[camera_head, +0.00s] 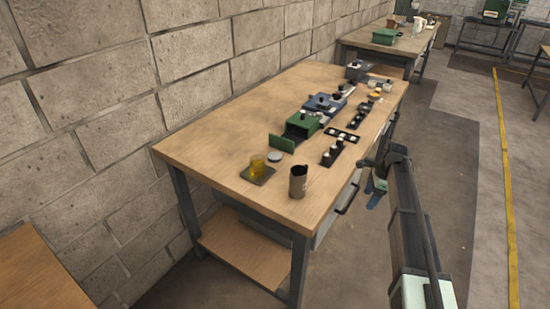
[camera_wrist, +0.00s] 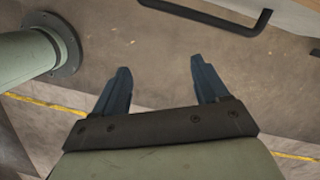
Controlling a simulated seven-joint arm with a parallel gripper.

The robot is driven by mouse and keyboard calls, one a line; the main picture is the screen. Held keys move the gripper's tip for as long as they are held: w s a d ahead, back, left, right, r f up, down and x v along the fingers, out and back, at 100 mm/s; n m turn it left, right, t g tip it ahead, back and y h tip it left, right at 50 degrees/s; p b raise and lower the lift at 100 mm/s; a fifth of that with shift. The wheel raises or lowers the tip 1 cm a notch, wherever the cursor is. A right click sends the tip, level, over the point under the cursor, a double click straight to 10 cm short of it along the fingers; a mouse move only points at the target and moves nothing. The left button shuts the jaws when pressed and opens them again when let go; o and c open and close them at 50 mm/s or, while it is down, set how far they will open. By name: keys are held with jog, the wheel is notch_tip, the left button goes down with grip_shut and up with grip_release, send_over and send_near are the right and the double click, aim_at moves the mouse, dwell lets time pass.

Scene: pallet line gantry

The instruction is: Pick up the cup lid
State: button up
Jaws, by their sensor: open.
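A small round pale grey disc (camera_head: 275,157), which looks like the cup lid, lies flat on the wooden workbench (camera_head: 225,140). It is just right of a yellow see-through cup (camera_head: 258,166) that stands on a dark square mat (camera_head: 250,176). My gripper (camera_head: 373,193) hangs off the bench's right side, over the floor and apart from the lid. In the wrist view, my gripper's two blue fingers (camera_wrist: 160,66) are spread with nothing between them, and the lid is not in that view.
A brown cylindrical container (camera_head: 298,181) stands near the front corner. A green box (camera_head: 301,125) with an open front, a blue box (camera_head: 325,103) and dark trays (camera_head: 332,152) of small parts stand farther back. A black handle (camera_wrist: 225,20) sticks out from the bench's side.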

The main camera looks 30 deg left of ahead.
jog(key=w+a+r+m, duration=0.2)
jog(key=w+a+r, duration=0.1)
jog(key=a+r, duration=1.25)
jog(key=s+a+r+n+h, duration=0.1)
jog(key=s+a+r, duration=0.15)
jog(key=a, duration=0.45)
jog(key=s+a+r+t, duration=0.15)
jog(key=s+a, duration=0.25)
jog(key=a, duration=0.4)
jog(key=s+a+r+n+h, duration=0.1)
jog(key=s+a+r, duration=0.25)
jog(key=a, duration=0.35)
send_over(275, 155)
jog(key=f, duration=0.8)
jog(key=shift+s+f, duration=0.1)
jog(key=shift+s, duration=0.15)
jog(key=shift+w+f, duration=0.15)
jog(key=shift+f, duration=2.9)
jog(key=c, duration=0.8)
jog(key=shift+c, duration=0.2)
